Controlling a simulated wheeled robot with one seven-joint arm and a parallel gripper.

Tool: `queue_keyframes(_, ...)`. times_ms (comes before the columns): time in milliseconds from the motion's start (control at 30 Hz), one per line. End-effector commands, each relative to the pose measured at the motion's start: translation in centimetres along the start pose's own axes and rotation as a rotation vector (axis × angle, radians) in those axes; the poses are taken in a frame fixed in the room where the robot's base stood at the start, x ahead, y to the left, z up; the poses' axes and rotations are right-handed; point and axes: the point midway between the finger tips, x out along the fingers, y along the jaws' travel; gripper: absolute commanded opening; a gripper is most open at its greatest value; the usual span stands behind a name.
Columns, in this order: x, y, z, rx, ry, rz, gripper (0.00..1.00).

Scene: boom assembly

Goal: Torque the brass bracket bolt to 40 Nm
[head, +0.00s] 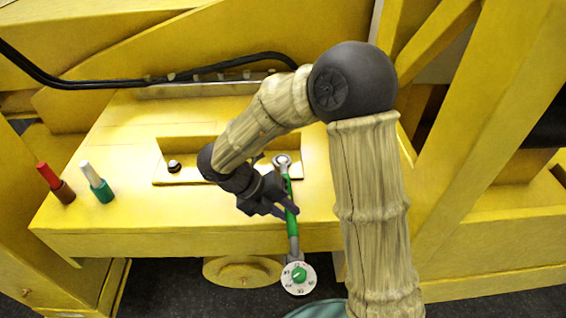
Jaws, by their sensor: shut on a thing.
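The brass bracket (205,172) sits on the yellow deck, with a dark bolt (174,166) showing at its left end. A torque wrench (292,228) with a green shaft lies across the right end of the bracket. Its ratchet head (282,160) is over that end and hides whatever is beneath, so I cannot tell whether it is seated on a bolt. Its white dial (298,278) with a green knob hangs out past the deck's front edge; the dial reading is too small to tell. My gripper (287,207) is shut on the wrench's green shaft.
A red-and-brown marker (56,184) and a white-and-green marker (97,183) stand at the deck's left. Black hoses (120,81) run along the back. A yellow diagonal beam (470,130) rises on the right. A round yellow disc (242,271) is below the front edge.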

Motion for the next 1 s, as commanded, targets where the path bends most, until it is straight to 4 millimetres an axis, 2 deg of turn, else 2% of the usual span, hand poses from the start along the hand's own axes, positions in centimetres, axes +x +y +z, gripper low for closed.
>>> queue_keyframes(300, -0.8, 0.8, 0.0, 0.047, 0.036, 0.002, 0.0)
queue_keyframes(1000, -1.4, 1.4, 0.1, 0.078, 0.063, 0.004, 0.0)
